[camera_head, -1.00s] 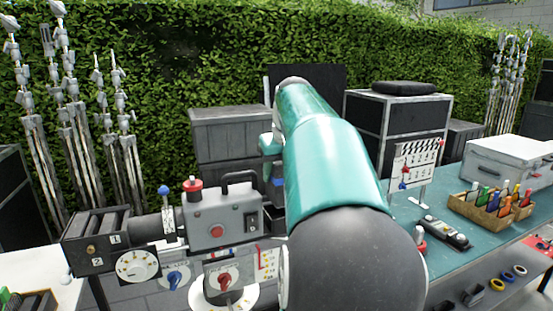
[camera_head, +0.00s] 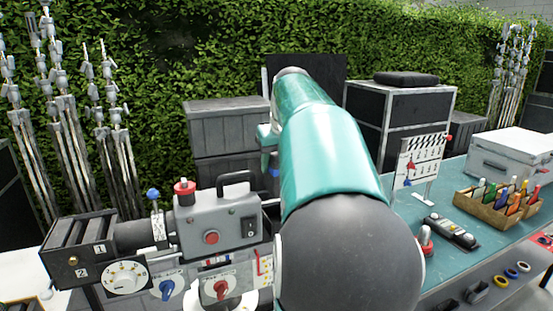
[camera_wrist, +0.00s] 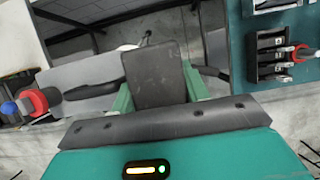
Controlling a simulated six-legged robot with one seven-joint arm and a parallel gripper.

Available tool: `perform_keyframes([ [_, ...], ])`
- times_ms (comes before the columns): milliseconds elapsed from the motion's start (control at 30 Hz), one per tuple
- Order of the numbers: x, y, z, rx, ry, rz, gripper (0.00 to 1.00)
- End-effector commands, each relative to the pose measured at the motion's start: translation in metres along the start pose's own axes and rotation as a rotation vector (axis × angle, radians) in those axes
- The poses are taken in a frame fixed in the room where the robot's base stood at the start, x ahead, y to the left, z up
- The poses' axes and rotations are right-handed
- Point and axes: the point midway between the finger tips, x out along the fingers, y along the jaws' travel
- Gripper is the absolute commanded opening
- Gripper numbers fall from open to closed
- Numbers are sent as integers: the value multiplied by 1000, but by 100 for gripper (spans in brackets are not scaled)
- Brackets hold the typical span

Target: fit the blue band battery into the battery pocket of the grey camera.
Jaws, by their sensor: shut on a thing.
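The grey camera (camera_head: 217,215) stands at the lower left in the head view, with a black top handle, a red-topped knob and a black lens. Its grey body also shows left of my gripper in the wrist view (camera_wrist: 85,70). My gripper (camera_wrist: 159,91) has green fingers shut on a dark block, the battery (camera_wrist: 154,68). No blue band shows on the face seen from the wrist; a small blue patch shows under my gripper in the head view. The battery is beside the camera, apart from it in the wrist view. The battery pocket cannot be made out.
Dials and switches (camera_head: 220,288) sit below the camera. The teal bench (camera_head: 400,265) at right holds a clapperboard (camera_head: 418,160), a box of markers (camera_head: 497,205) and a grey case (camera_head: 512,155). A dark slotted holder (camera_wrist: 268,55) is at right in the wrist view. My arm hides the middle.

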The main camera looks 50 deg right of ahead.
Motion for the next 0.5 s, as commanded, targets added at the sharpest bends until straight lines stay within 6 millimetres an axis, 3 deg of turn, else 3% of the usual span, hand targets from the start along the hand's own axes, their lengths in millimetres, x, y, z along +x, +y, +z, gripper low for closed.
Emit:
perform_keyframes([
  [500, 39, 1, -16, -2, 0, -1, 9],
])
